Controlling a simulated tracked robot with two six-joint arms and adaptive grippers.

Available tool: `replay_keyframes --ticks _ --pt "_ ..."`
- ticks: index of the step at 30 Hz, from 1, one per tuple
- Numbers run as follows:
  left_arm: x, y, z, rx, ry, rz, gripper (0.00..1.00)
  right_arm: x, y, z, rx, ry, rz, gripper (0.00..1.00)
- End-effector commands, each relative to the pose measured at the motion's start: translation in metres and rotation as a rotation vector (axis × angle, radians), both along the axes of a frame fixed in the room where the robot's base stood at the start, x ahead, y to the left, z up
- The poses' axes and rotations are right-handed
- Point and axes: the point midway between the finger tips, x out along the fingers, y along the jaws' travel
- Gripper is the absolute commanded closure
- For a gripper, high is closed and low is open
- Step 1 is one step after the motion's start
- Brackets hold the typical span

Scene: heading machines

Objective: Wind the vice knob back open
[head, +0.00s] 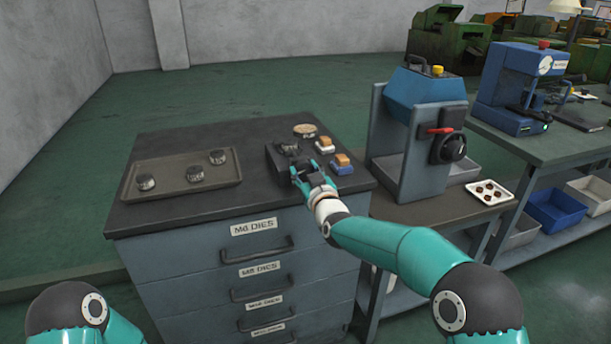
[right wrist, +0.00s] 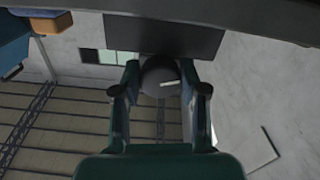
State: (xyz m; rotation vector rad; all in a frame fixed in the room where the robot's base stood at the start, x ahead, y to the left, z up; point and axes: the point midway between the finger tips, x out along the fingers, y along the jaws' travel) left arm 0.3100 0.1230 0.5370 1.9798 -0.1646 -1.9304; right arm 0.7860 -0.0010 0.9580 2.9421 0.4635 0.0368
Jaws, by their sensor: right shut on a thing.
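The vice (head: 277,160) is a dark block on the dark cabinet top, left of the brushes. My right gripper (head: 305,178) is at its near right side and covers part of it. In the right wrist view, the round dark grey vice knob (right wrist: 155,78) with a pale mark sits between the two fingers of my right gripper (right wrist: 160,82), which is shut on it. The dark vice body (right wrist: 165,35) lies just beyond the knob. My left gripper is out of view; only part of my left arm shows at the bottom left.
A tray (head: 168,187) with several dark round pieces lies at the left of the cabinet top (head: 240,200). Two brushes (head: 342,165) and a round dish (head: 305,130) lie near the vice. A blue-grey machine (head: 422,120) with a handwheel stands to the right.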

Motion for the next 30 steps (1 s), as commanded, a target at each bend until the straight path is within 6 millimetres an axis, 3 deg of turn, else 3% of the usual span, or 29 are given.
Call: replay_keyframes --ticks 12,30 --pt "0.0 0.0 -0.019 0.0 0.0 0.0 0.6 0.0 -0.001 0.0 -0.353 -0.116 0.0 0.92" --pt "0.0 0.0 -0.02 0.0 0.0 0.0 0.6 0.0 0.0 0.001 -0.87 -0.282 0.003 0.92"
